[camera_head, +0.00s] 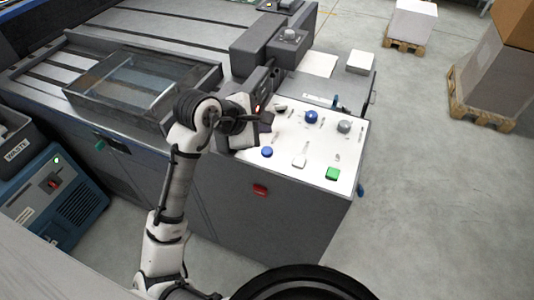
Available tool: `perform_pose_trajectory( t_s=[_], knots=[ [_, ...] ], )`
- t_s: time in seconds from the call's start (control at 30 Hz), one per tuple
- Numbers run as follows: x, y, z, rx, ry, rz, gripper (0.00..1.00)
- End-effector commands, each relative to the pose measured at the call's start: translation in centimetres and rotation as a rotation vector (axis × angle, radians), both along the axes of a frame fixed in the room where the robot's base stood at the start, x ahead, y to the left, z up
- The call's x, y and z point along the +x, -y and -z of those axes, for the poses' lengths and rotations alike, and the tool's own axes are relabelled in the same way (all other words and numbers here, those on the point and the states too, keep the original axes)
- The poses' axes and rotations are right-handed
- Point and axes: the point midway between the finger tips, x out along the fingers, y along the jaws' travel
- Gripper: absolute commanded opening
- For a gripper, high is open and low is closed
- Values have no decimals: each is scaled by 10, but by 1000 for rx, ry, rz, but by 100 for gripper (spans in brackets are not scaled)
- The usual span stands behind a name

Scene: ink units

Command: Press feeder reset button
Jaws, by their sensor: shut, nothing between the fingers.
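A white control panel (318,143) on top of the grey machine carries several buttons. I see a round blue button (311,117) at the back, another blue button (267,152) at the front left, a white square button (299,161), a green square button (332,174) and a grey round knob (344,126). The labels are too small to read, so I cannot tell which is the feeder reset. My gripper (267,123) is shut and empty over the panel's left edge, up and left of the buttons. It hides part of the panel; contact cannot be told.
A glass-covered tray (145,82) lies left of my arm. A dark raised unit (271,45) stands behind the panel. A red button (260,190) is on the front face. A blue waste unit (52,200) stands at left. Loaded pallets (474,105) stand on open floor at right.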

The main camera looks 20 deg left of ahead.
Motion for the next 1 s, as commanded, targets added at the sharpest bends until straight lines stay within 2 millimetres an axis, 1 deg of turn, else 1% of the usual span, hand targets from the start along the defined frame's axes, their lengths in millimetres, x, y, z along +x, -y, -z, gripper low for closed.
perform_pose_trajectory(
  t_s=[0.03,0.1,0.3,0.4,0.53,1.0],
  knots=[
    [0,-1,17,2,-1,-1,0],
    [0,0,26,1,-1,0,0],
    [0,1,44,-3,1,1,0],
    [0,0,50,-1,0,1,0],
    [0,0,53,-1,0,0,0],
    [0,0,53,-1,0,1,0]
  ],
)
